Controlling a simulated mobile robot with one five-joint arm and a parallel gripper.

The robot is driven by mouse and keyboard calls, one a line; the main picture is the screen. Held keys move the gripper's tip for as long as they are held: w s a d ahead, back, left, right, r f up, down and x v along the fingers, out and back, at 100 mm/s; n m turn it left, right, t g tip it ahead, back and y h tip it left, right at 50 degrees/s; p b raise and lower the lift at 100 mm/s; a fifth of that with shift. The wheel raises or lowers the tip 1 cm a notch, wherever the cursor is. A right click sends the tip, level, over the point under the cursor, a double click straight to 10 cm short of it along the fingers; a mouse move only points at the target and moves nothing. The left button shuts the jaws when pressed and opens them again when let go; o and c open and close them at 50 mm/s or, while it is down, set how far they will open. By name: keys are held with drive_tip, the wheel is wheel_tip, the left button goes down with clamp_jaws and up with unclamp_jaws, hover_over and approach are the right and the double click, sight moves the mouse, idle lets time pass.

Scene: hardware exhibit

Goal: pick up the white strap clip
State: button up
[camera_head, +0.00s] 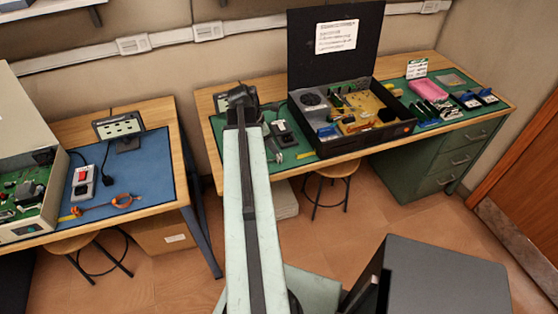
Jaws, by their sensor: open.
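My gripper (240,96) is at the far end of my raised arm, in front of the back table's left end. It is dark and small in this view, with its jaws open, and I see nothing held in it. A small white item (252,115) shows just right of the gripper, on or above the green mat; it may be the white strap clip, but it is too small to be sure. My gripper and arm hide part of the mat there.
A black open case (302,140) with electronics stands right of my arm on the back table (340,160). A black device (283,134) lies between them. Pliers, a pink block (429,90) and blue parts lie farther right. A blue-matted table (150,170) stands left.

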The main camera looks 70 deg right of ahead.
sight(279, 155)
drive_tip(key=shift+b+x, duration=1)
drive_tip(key=shift+x, duration=0.25)
drive_tip(key=b+x, duration=0.5)
drive_tip(key=shift+s+a+f, duration=0.2)
drive_tip(key=shift+s+f, duration=0.05)
drive_tip(key=shift+r, duration=0.15)
clamp_jaws()
